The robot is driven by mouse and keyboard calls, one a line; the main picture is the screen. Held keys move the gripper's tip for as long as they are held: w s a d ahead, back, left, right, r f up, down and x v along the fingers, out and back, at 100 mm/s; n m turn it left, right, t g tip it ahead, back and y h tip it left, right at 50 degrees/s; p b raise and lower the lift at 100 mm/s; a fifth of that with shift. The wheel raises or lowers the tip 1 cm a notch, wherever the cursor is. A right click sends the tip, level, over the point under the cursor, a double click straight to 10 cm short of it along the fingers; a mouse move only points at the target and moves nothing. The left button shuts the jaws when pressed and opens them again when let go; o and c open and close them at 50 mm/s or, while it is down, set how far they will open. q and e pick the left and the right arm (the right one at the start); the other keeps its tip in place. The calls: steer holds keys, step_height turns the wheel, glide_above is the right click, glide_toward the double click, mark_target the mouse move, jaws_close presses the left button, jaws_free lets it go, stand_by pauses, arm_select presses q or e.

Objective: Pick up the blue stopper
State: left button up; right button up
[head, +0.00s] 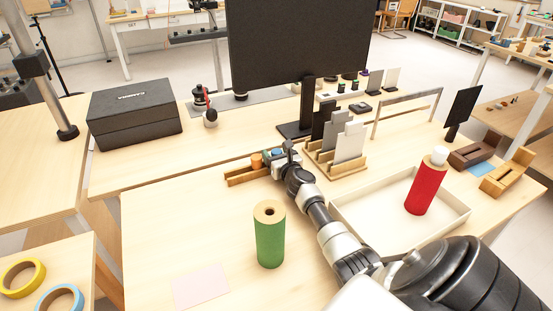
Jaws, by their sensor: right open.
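The blue stopper (277,153) is a small blue piece at the right part of a narrow wooden rack (236,180) in the middle of the table, partly hidden by my gripper. An orange-brown stopper (256,160) stands in the same rack just left of it. My right gripper (284,156) is open at the blue stopper, its arm coming from the lower right. It is too small to tell whether the fingers are around the stopper or only beside it. My left gripper is not in view.
A green cylinder (270,240) stands in front. A wooden card holder (338,172) is close to my right gripper's right. A white tray (455,228) holds a red bottle (424,190). A monitor (298,45) and black box (134,113) are behind. The table's front left is mostly clear.

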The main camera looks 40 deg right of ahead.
steer(key=shift+r, duration=0.1)
steer(key=c, duration=1)
steer(key=shift+r, duration=0.1)
